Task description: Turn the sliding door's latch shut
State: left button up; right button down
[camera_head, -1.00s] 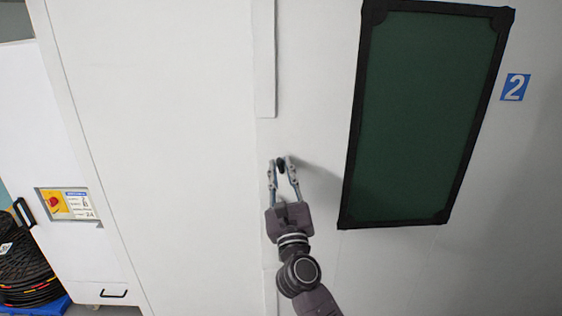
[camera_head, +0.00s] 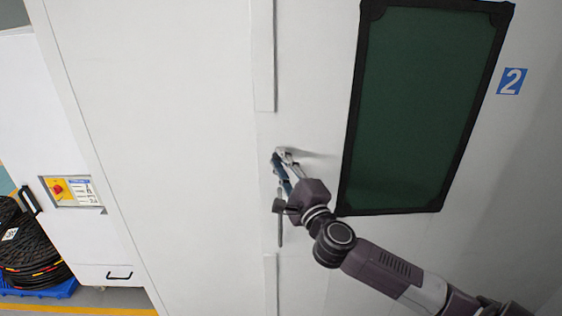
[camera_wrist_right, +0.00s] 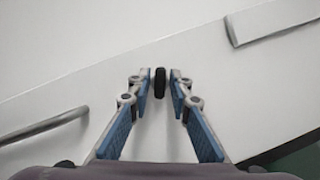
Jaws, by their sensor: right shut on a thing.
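The white sliding door (camera_head: 180,130) fills the middle of the head view. Its latch, a small black piece (camera_wrist_right: 160,82), shows between my fingertips in the right wrist view. In the head view, my right gripper (camera_head: 281,156) hides it. My right gripper is shut on the latch, its fingers pointing at the door face from the lower right. A grey bar handle (camera_head: 280,230) is just below the gripper, partly covered by my wrist; it also shows at the left of the wrist view (camera_wrist_right: 45,126). My left gripper is out of view.
A dark green window with a black frame (camera_head: 425,100) is right of the gripper, beside a blue "2" sign (camera_head: 511,81). At left are a panel with a red switch (camera_head: 58,189) and black coils (camera_head: 30,245) on a blue pallet (camera_head: 40,290).

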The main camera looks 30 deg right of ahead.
jog(key=shift+n+g+y, duration=0.5)
jog(key=shift+n+g, duration=0.2)
jog(key=shift+n, duration=1.6)
jog(key=c, duration=2)
grip_release()
jog(key=shift+a, duration=0.1)
jog(key=shift+s+a, duration=0.3)
jog(key=shift+s, duration=1.65)
jog(key=shift+s+a, duration=0.35)
jog(key=shift+s, duration=1.65)
jog(key=shift+s+a, duration=0.3)
jog(key=shift+s, duration=1.65)
